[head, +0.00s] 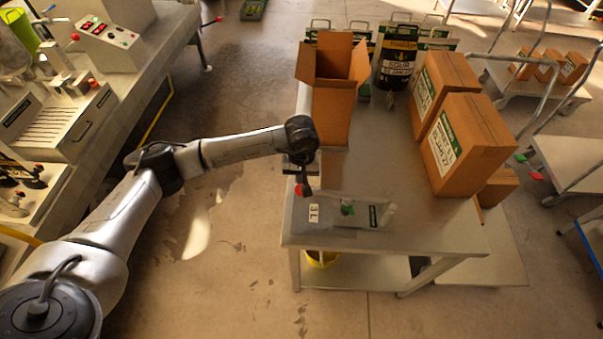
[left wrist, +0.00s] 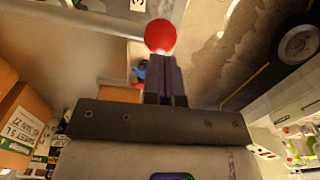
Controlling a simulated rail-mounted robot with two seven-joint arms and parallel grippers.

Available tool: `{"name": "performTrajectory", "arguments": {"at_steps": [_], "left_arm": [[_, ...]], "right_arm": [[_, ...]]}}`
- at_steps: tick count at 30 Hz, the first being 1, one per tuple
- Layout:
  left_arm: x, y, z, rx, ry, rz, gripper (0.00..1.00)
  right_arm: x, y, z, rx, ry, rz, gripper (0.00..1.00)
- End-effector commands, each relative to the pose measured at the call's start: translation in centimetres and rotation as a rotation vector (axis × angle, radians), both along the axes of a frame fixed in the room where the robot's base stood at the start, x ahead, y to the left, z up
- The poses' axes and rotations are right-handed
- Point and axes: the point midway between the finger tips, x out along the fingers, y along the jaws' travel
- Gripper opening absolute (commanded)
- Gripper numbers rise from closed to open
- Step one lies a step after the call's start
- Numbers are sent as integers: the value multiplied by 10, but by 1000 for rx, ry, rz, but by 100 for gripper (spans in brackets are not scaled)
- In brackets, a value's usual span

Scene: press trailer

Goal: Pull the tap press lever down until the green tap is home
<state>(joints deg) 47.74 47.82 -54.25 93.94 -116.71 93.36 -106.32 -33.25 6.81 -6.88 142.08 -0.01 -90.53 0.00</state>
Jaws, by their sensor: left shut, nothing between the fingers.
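The tap press (head: 372,216) stands on the near end of the table in the head view. Its pale lever (head: 345,196) runs left from the post, roughly level, to a red knob (head: 299,190). The green tap (head: 347,208) shows below the lever; its exact seating is too small to tell. My left gripper (head: 302,178) is shut and empty, pointing down at the knob end of the lever. In the left wrist view the red knob (left wrist: 160,36) appears just beyond the closed fingertips (left wrist: 163,60); I cannot tell whether they touch. My right gripper is not in view.
An open cardboard box (head: 333,105) stands behind the press, with a black drum (head: 396,58) further back. Closed cartons (head: 468,145) line the table's right side. A number card (head: 314,212) lies by the press. Floor left of the table is clear; a workbench (head: 130,75) stands further left.

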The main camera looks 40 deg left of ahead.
Motion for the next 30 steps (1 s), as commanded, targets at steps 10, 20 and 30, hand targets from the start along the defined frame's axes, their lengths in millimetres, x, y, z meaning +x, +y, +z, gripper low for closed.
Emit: {"name": "performTrajectory", "arguments": {"at_steps": [10, 20, 30], "left_arm": [[-1, 0, -18, 0, 2, 0, 0], [-1, 1, -34, 0, 1, 1, 0], [-1, 2, -51, 0, 0, 0, 0]], "right_arm": [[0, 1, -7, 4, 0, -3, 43], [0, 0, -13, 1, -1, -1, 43], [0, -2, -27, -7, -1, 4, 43]]}}
